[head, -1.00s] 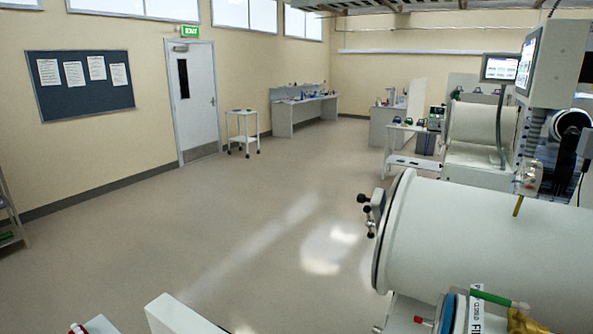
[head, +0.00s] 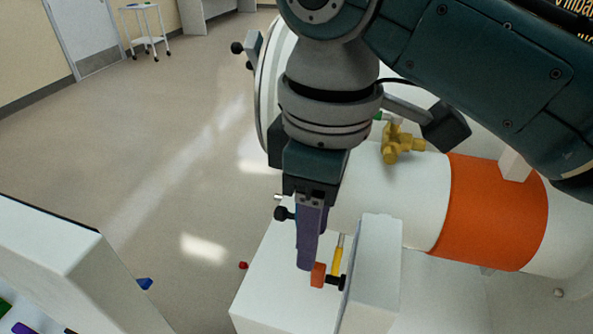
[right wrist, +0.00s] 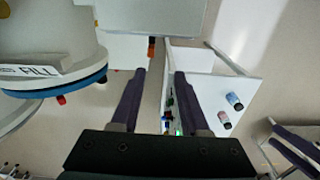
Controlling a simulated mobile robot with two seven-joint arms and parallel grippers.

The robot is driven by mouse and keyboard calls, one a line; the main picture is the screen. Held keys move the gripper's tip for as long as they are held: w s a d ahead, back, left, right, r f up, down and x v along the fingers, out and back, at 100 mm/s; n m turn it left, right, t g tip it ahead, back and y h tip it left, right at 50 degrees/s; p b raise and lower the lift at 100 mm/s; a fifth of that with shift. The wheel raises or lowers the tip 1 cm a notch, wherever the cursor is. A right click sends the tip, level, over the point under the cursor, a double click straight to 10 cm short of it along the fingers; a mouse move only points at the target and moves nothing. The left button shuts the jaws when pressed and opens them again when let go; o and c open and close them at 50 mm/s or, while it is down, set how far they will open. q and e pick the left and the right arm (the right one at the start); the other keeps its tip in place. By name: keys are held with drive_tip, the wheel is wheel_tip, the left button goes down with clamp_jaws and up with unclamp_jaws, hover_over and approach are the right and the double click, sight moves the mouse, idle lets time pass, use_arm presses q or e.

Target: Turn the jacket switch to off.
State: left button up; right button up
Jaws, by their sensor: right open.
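A small orange block (head: 318,275) with a black knob (head: 336,282) and a yellow rod (head: 337,256) beside it sits at the white box (head: 262,290). I cannot read any label there, so I cannot tell for sure which part is the jacket switch. My right gripper (head: 311,264) points down in the head view, its purple fingers just above and left of the orange block. Whether they touch is unclear. The right wrist view shows the fingers (right wrist: 160,72) apart with nothing between them.
A white cylinder with an orange band (head: 495,212) and a brass valve (head: 403,145) lies behind on the right. A white upright panel (head: 372,270) stands close right of the block. A white cabinet (head: 70,265) is at left.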

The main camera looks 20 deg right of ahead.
sight(316, 264)
drive_tip(key=shift+w+d+f, duration=0.25)
drive_tip(key=shift+w+d, duration=0.3)
drive_tip(key=shift+d, duration=0.15)
wheel_tip(316, 264, down, 10)
drive_tip(key=shift+a+r, duration=0.15)
drive_tip(key=shift+r, duration=0.1)
clamp_jaws()
